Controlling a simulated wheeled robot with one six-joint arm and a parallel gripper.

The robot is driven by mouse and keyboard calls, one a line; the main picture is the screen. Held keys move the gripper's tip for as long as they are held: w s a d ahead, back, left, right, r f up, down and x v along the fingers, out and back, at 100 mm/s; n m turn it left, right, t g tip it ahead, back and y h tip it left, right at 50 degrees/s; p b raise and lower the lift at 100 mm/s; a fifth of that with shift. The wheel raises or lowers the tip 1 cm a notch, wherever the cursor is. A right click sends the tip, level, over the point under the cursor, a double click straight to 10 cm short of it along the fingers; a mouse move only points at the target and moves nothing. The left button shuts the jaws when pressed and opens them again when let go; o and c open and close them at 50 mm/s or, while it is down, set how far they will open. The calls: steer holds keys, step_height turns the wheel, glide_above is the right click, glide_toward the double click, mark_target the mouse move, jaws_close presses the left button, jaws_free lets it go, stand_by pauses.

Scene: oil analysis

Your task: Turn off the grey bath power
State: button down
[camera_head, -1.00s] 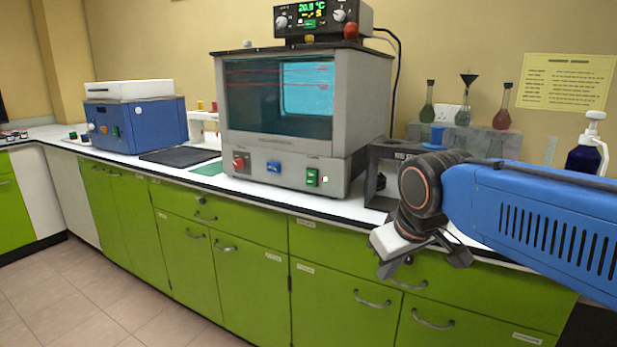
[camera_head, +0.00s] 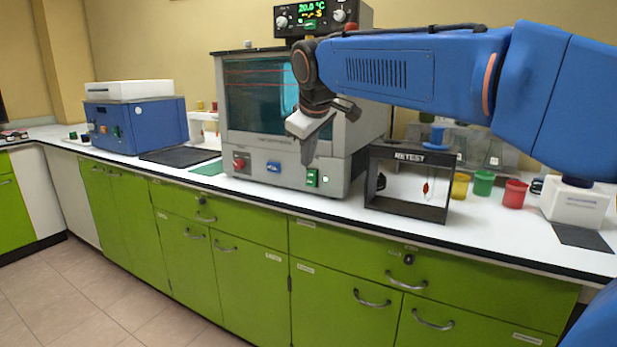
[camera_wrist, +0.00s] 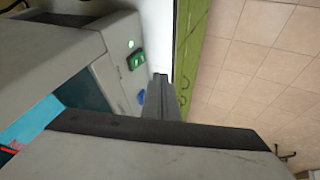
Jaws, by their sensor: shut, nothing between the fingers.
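The grey bath (camera_head: 232,165) stands on the white counter with a dark window and a panel of switches along its lower front. The panel carries a red switch (camera_head: 240,163), a blue switch (camera_head: 274,167) and a green switch (camera_head: 312,178) with a small lit white-green lamp (camera_head: 326,180) beside it. In the wrist view the green switch (camera_wrist: 136,60) and the lit lamp (camera_wrist: 131,44) show at the upper middle, and the blue switch (camera_wrist: 141,97) below. My gripper (camera_head: 309,160) is shut and empty, pointing down in front of the bath, just above the green switch in the head view.
A control unit (camera_head: 318,18) reading 20.0 °C sits on the bath. A black RETEST frame (camera_head: 410,153) stands to the right, with yellow, green and red cups beyond. A blue machine (camera_head: 140,125) stands far left. Green cabinets (camera_head: 250,270) lie below the counter.

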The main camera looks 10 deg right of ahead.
mark_target(311, 178)
steer(key=shift+w+a+r, duration=0.2)
steer(key=shift+w+a, duration=0.05)
steer(key=shift+w, duration=0.05)
steer(key=x, duration=0.3)
steer(key=d+x, duration=0.1)
steer(key=x, duration=0.3)
steer(key=w+x, duration=0.1)
steer(key=x, duration=0.3)
steer(key=shift+d+r, duration=0.15)
steer(key=shift+d, duration=0.15)
steer(key=shift+w+d, duration=0.5)
steer(key=shift+w, duration=0.15)
